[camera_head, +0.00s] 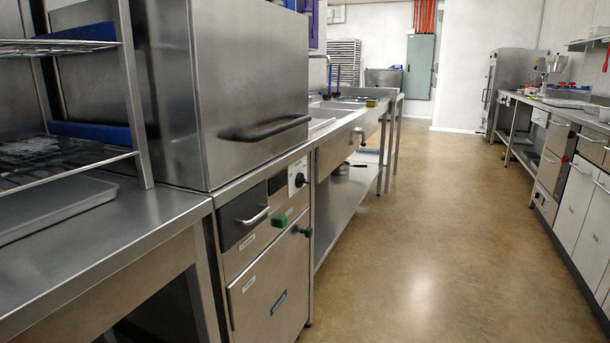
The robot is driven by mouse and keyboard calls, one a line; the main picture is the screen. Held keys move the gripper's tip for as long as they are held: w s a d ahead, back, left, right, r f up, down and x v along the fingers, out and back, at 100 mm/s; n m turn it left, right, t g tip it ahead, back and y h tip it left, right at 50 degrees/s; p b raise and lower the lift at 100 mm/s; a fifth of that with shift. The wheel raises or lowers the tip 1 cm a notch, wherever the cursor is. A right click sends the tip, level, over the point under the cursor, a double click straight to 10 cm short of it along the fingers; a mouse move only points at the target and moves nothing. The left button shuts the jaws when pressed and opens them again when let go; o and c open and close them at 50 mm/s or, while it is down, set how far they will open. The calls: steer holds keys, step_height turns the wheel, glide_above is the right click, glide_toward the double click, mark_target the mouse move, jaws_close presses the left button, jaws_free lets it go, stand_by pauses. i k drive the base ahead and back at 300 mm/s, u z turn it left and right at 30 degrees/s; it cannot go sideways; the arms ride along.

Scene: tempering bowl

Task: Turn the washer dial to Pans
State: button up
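The washer (225,85) is a large steel hood-type machine at the left middle, with a dark bar handle (265,130) low on its front. Below the hood, a small black dial (299,180) sits on a white plate (292,187) on the front panel. The dial is seen from the side and is small, so its setting and any labels are unreadable. My gripper is not in view.
Below the dial are a drawer handle (254,216), a green block (279,220) and a black knob (305,231) on the front. A steel counter with a rack (60,45) stands near left. The brown floor (420,230) is clear. Cabinets (577,200) line the right.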

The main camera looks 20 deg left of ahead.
mark_target(300, 180)
steer(key=u, duration=0.75)
steer(key=i, duration=0.95)
steer(key=u, duration=1)
